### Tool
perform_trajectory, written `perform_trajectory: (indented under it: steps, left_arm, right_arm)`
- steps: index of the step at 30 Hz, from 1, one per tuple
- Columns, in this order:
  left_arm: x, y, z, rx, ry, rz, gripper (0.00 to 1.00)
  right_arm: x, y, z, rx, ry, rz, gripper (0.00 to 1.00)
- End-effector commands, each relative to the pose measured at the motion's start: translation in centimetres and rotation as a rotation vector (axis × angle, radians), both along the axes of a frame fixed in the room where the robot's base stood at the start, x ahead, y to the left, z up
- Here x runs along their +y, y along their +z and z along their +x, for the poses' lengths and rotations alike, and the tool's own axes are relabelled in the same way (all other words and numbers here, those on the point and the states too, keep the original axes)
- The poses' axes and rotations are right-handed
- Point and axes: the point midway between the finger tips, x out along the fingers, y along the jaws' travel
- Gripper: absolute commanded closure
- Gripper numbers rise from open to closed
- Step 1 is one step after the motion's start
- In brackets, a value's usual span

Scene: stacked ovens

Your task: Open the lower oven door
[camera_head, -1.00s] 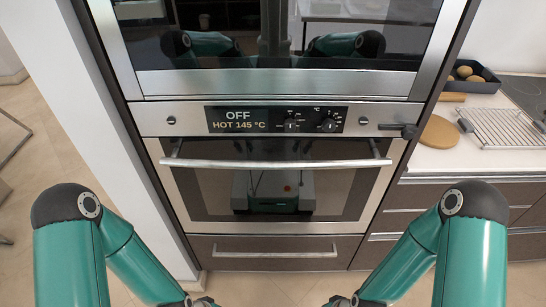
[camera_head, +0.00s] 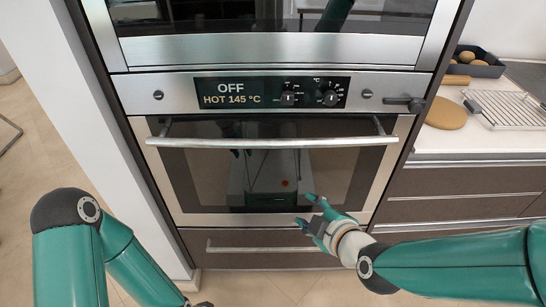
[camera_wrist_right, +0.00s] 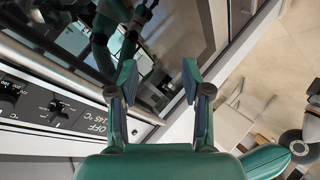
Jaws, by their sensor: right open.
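The lower oven's door (camera_head: 205,185) is shut, with dark glass in a steel frame. Its long steel handle (camera_head: 265,142) runs across the top of the door. My right gripper (camera_head: 308,211) is open and empty in front of the door's lower right part, below the handle. In the right wrist view its two fingers (camera_wrist_right: 158,70) are spread apart, with the dark door glass beyond them. No contact with the handle shows. My left arm comes in at the lower left; its gripper is beyond the bottom edge.
The control panel (camera_head: 172,95) reads OFF and HOT 145 °C, and has two knobs. A dark lever (camera_head: 400,101) sticks out at its right end. The upper oven (camera_head: 270,53) is above, a drawer (camera_head: 230,262) below. The right counter (camera_head: 435,142) holds a wire rack (camera_head: 505,108) and round board (camera_head: 445,114).

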Motion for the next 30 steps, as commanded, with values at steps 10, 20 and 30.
perform_trajectory:
  steps: [10, 20, 30]
  left_arm:
    - [0.0, -3.1, 0.0, 0.0, 0.0, 0.0, 0.48]
    - [0.0, -0.2, 0.0, -0.001, 0.0, 0.0, 0.48]
    - [0.0, 2.0, 0.0, -0.001, 0.0, 0.0, 0.48]
  right_arm:
    - [1.3, 10.7, -2.1, -0.507, 0.194, -0.33, 0.51]
    - [1.9, 11.3, -0.4, -0.521, 0.199, -0.358, 0.51]
    - [4.0, 9.8, 4.3, -0.524, 0.2, -0.349, 0.51]
